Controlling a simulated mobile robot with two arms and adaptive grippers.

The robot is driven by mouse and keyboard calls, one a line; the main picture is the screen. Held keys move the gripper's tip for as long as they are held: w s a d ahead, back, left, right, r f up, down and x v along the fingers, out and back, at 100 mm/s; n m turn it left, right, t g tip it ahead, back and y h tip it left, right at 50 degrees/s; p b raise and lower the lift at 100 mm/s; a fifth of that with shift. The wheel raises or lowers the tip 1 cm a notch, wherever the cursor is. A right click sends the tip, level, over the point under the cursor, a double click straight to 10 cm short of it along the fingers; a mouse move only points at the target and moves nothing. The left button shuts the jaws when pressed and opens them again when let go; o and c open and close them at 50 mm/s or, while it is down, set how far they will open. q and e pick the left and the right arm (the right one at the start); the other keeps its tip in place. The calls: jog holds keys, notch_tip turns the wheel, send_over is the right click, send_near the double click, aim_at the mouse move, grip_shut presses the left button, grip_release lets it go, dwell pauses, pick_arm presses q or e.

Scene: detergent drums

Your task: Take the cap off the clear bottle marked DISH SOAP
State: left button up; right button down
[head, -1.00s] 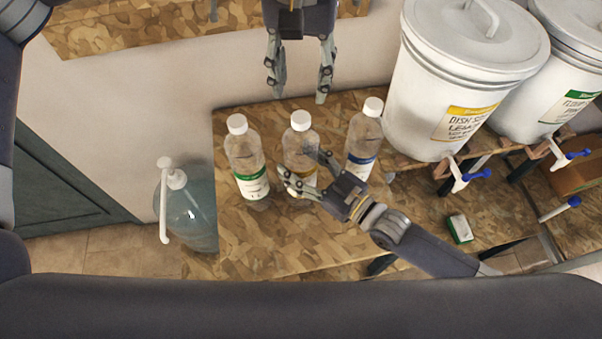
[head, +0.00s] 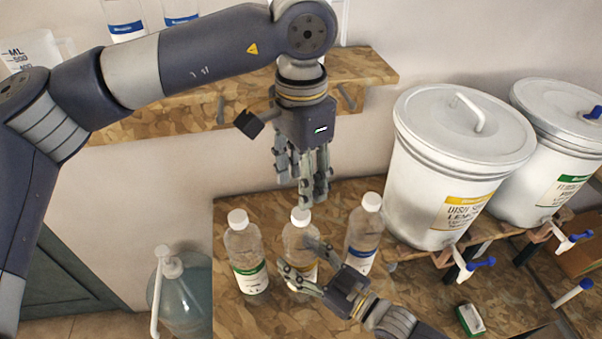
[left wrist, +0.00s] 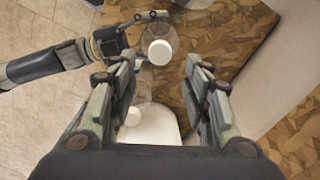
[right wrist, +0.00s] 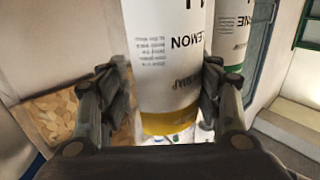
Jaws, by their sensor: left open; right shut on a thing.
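The clear bottle with a yellow-banded label (head: 304,278) stands upright on the wooden bench, between two similar bottles, its white cap (head: 300,217) on. In the right wrist view its label (right wrist: 172,60) reads LEMON and SOAP. My right gripper (head: 298,264) is shut around its body. My left gripper (head: 310,198) is open, pointing down just above the cap. In the left wrist view the cap (left wrist: 160,52) is ahead of the open fingers, beyond their tips, not between them.
A green-labelled bottle (head: 246,252) stands to the left and a blue-labelled bottle (head: 363,238) to the right, close by. White drums (head: 440,185) with taps stand further right. A shelf (head: 360,75) is at the back. A pump jug (head: 185,298) is at lower left.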

aim_at(301, 213)
pick_arm(q)
notch_tip(301, 213, down, 8)
jog(key=shift+r, duration=0.2)
grip_shut()
dwell(0.4)
